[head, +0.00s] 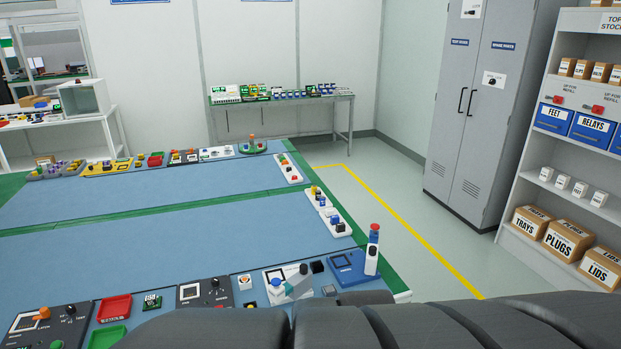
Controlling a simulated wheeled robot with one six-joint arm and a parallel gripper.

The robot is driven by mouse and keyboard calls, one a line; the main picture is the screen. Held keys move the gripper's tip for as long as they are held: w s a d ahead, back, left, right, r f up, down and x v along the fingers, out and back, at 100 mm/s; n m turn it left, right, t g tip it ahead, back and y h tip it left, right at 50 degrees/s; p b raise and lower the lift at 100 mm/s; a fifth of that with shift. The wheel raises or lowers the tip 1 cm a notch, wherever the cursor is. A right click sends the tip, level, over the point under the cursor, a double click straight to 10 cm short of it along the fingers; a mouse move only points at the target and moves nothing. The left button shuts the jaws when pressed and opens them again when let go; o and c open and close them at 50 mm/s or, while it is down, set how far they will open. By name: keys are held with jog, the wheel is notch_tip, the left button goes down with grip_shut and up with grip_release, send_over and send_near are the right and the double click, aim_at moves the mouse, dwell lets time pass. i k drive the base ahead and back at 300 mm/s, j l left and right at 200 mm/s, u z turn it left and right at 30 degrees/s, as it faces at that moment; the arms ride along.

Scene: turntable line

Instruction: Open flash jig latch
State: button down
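A dark panel (20,328) with an orange knob (42,313) stands at the near left corner of the bench in the head view; small lettering beside the knob seems to read LATCH. I cannot tell for certain that this panel is the flash jig. It carries a black knob (70,310) and a green button (57,344), and its lower left is cut off by the frame. Another dark panel (192,294) with a small screen stands further right. My dark arm crosses the bottom right and hides part of the near edge. My gripper is not in view.
A red tray (114,307) and a green tray (107,337) lie between the panels. A white device with a lever (290,281) and a blue device (352,268) with a red-topped post (373,250) stand right. The blue bench top (170,240) is clear in its middle.

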aim_at(45, 312)
jog(key=u, duration=1.35)
jog(key=i+j+u, duration=0.1)
jog(key=u, duration=0.7)
jog(key=i+u, duration=0.3)
jog(key=i, duration=0.7)
